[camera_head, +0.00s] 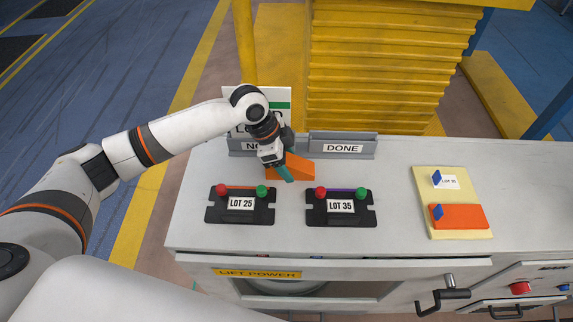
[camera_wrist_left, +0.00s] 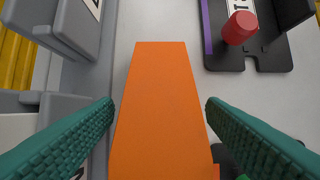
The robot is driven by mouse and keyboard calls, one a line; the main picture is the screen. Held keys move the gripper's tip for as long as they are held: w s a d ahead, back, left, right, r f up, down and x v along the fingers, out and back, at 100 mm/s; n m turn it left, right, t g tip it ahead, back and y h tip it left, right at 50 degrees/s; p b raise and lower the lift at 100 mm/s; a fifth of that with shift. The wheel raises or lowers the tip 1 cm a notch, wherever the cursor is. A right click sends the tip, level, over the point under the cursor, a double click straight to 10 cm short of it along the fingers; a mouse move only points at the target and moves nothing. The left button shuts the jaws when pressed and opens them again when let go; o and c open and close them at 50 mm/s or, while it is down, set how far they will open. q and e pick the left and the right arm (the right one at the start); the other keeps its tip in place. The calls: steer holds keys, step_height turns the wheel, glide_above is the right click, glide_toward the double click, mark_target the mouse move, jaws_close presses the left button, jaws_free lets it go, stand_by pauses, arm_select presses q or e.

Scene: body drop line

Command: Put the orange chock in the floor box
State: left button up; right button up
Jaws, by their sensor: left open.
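The orange chock (camera_head: 303,168) lies on the grey bench top, just in front of the grey label holders. My left gripper (camera_head: 286,173) is over it from above, with teal fingers. In the left wrist view the chock (camera_wrist_left: 160,90) runs lengthwise between the two open fingers, one on each side. A narrow gap shows beside each fingertip, so the gripper is not closed on it. My left gripper and forearm hide part of the chock in the head view. I cannot make out a floor box in either view. My right gripper is not in view.
Two black plates, LOT 25 (camera_head: 212,206) and LOT 35 (camera_head: 313,208), with red and green knobs lie in front. A DONE holder (camera_head: 342,137) stands behind. A yellow pad (camera_head: 458,191) with an orange piece (camera_head: 463,217) lies right. A drawer with a black handle (camera_head: 443,296) is below.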

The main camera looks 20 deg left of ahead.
arm_select(q)
steer(key=c, duration=1.2)
steer(key=shift+c, duration=0.9)
steer(key=shift+r, duration=0.15)
